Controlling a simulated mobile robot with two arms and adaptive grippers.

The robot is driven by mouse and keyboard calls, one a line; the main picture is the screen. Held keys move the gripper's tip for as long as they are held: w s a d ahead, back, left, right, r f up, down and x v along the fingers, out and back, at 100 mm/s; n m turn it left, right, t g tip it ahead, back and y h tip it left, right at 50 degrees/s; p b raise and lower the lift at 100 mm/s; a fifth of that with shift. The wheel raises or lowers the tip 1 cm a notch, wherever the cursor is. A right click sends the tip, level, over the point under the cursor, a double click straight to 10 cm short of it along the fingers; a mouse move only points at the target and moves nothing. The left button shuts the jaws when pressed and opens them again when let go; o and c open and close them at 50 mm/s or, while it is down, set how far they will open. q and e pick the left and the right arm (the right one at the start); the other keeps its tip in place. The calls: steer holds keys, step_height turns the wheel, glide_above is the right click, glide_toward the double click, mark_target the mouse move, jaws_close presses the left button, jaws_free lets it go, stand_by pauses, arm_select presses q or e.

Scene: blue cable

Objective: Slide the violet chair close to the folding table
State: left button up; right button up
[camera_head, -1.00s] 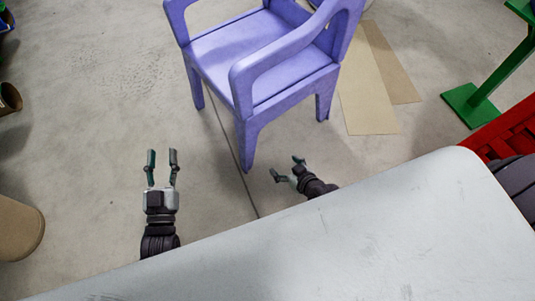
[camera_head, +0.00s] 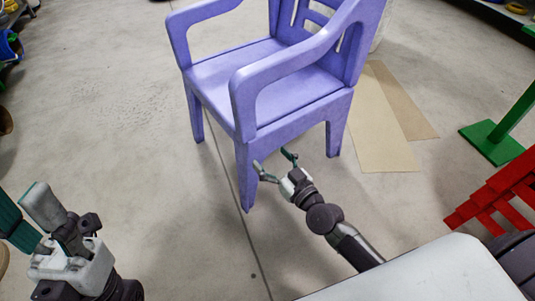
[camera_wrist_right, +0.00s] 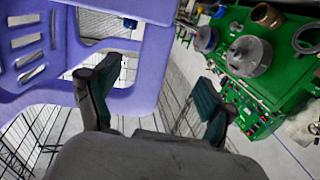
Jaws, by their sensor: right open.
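The violet chair (camera_head: 270,85) stands upright on the floor at the top middle of the head view, its front-left corner toward me. In the right wrist view the chair (camera_wrist_right: 150,70) fills the upper left. The folding table's pale top (camera_head: 430,278) shows at the bottom right, with clear floor between it and the chair. My right gripper (camera_head: 275,164) is open and empty, close to the chair's nearest front leg; I cannot tell whether it touches. Both its fingers show in the right wrist view (camera_wrist_right: 153,95). My left gripper (camera_head: 30,216) is at the lower left, large, open and empty, away from the chair.
Flat cardboard sheets (camera_head: 375,125) lie right of the chair. A green stand (camera_head: 493,142) and a red slatted object (camera_head: 490,205) are at the right. In the right wrist view a green workbench with tools (camera_wrist_right: 255,80) stands beyond. The floor left of the chair is free.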

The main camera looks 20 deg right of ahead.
mark_target(250, 135)
steer(key=b+x, duration=0.2)
steer(key=x, duration=1.1)
steer(key=shift+w, duration=0.35)
steer(key=shift+f, duration=0.1)
jaws_close()
